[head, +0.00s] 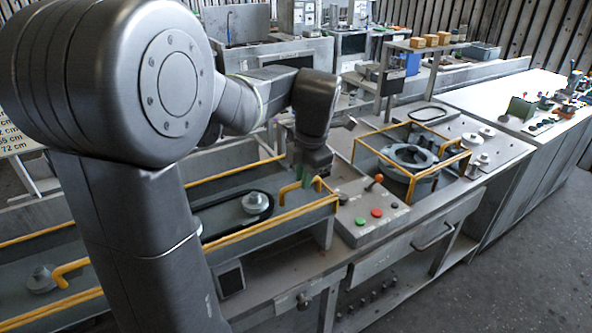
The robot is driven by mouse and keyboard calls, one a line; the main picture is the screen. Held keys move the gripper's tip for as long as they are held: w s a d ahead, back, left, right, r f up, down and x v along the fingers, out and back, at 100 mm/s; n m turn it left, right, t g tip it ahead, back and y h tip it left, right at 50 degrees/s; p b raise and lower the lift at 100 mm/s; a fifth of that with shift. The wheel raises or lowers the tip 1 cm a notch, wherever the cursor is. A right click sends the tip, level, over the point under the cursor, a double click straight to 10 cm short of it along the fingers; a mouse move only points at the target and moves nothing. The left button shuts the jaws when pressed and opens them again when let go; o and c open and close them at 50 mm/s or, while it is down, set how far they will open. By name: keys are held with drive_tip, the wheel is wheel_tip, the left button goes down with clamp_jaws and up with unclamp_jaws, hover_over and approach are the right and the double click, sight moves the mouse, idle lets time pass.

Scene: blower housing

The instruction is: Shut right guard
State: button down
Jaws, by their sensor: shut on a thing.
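The right guard (268,231) is a yellow-edged frame over a grey bay in the middle of the head view. A bent yellow handle (291,188) stands at its right end. My gripper (316,180) points down at this handle and is shut on it; the fingertips are small and partly hidden. A black belt loop and a grey pulley (256,203) show inside the bay. A second yellow-edged guard (50,305) with its own yellow handle (72,271) is at the lower left, partly hidden behind my arm.
A control panel with a red button (376,213), a green button and an orange-topped lever (376,181) stands right of my gripper. A yellow cage (437,171) surrounds a round housing (408,157) farther right. Grey floor (530,240) is clear at the right.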

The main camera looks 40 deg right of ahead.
drive_tip(key=shift+s, duration=0.15)
drive_tip(key=c, duration=1.8)
unclamp_jaws()
drive_tip(key=o, duration=0.3)
drive_tip(key=shift+s, duration=0.2)
drive_tip(key=shift+o, duration=0.2)
drive_tip(key=shift+w, duration=0.1)
wheel_tip(320, 180, up, 14)
drive_tip(key=s, duration=0.2)
drive_tip(key=shift+s+a+f, duration=0.15)
drive_tip(key=shift+s+f, duration=0.05)
drive_tip(key=shift+s, duration=0.15)
